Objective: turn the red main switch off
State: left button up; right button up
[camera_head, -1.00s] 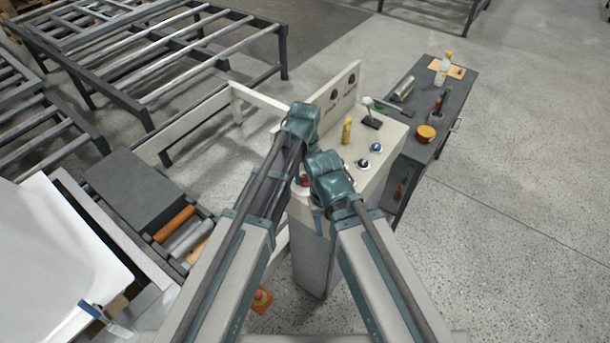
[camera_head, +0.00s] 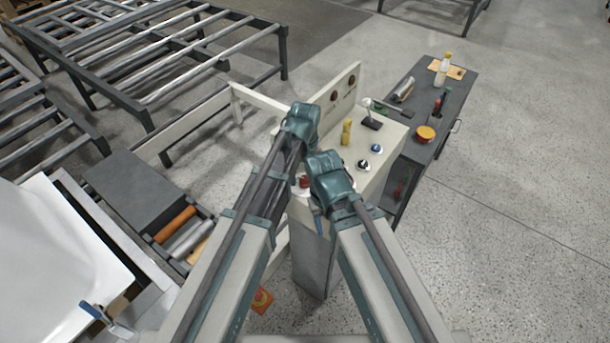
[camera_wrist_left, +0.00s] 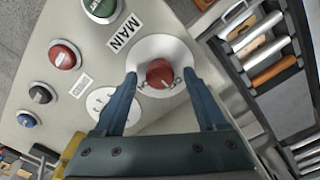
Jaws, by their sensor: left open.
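The red main switch (camera_wrist_left: 160,74) is a round knob on a white round plate, beside a "MAIN" label (camera_wrist_left: 124,33) on the pale control panel (camera_wrist_left: 98,62). My left gripper (camera_wrist_left: 160,80) is open, with one blue finger on each side of the knob. Whether the fingers touch it I cannot tell. In the head view a bit of red (camera_head: 305,181), likely this switch, shows between my two arms. The left fingers are mostly hidden there.
The panel also carries a red button (camera_wrist_left: 64,54), a green button (camera_wrist_left: 101,8), a black knob (camera_wrist_left: 41,94) and a blue button (camera_wrist_left: 26,119). A yellow object (camera_head: 347,131) stands on the console. A dark tool table (camera_head: 455,95) is to the right.

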aim_at(305, 179)
pick_arm(q)
notch_tip(305, 179, up, 13)
jog(key=p, duration=1.2)
jog(key=shift+r+p, duration=0.15)
jog(key=shift+p, duration=0.25)
jog(key=s+a+m, duration=0.2)
jog(key=s+a, duration=0.3)
jog(key=a, duration=0.3)
jog(key=s+a+m, duration=0.1)
jog(key=s+a, duration=0.5)
jog(key=a, duration=0.3)
jog(key=s+d+f+m+y+b, duration=0.1)
jog(key=s+d+f+m+b, duration=0.3)
jog(key=d+f+b, duration=0.5)
jog(key=shift+s+d+f+b, duration=0.35)
jog(key=shift+s+d, duration=0.45)
jog(key=shift+d, duration=0.25)
